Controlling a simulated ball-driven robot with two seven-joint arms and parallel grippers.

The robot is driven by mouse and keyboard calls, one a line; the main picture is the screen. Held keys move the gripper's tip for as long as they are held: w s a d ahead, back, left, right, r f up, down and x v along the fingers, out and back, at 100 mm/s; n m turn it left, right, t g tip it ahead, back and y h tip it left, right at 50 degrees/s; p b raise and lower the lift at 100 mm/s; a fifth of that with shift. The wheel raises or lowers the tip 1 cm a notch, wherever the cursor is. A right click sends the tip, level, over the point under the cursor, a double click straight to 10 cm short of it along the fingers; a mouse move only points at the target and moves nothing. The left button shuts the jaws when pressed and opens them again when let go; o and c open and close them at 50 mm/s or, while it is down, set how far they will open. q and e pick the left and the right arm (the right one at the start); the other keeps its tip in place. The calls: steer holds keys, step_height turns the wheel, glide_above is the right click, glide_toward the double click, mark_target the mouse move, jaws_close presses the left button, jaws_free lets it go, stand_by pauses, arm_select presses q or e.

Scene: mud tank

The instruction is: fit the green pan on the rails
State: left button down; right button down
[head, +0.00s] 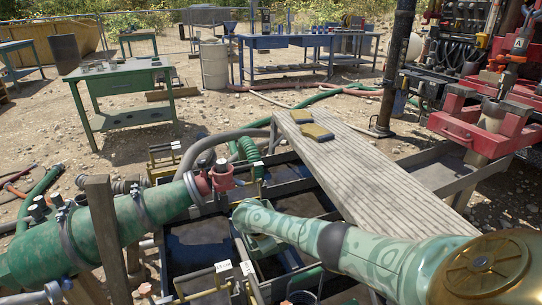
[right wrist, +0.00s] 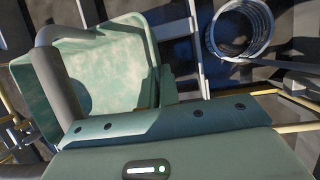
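The green pan (right wrist: 115,65) fills the upper left of the right wrist view, pale green and close in front of my right gripper (right wrist: 165,100). In the head view the pan (head: 262,247) is partly hidden under my right forearm, low over the tank. My right arm comes in from the right, and its gripper end (head: 245,215) is at the pan. A dark grey bent bar (right wrist: 52,80) crosses the pan's left side. Whether the fingers are closed on the pan is not clear. Thin yellow rails (head: 205,293) show at the tank's near edge. My left gripper is out of view.
A plank walkway (head: 345,165) lies across the tank, with yellowish blocks (head: 316,132) on it. A green pipe (head: 110,228) with a red fitting (head: 221,175) and a wooden post (head: 107,240) stand at left.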

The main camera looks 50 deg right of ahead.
arm_select(q)
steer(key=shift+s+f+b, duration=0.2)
steer(key=shift+b, duration=0.1)
arm_select(e)
steer(key=shift+f, duration=0.7)
arm_select(q)
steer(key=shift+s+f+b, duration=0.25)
steer(key=shift+b, duration=0.1)
arm_select(e)
steer(key=shift+f, duration=0.8)
steer(key=c, duration=1.6)
jaws_free()
steer(key=shift+o, duration=0.2)
steer(key=shift+r, duration=0.1)
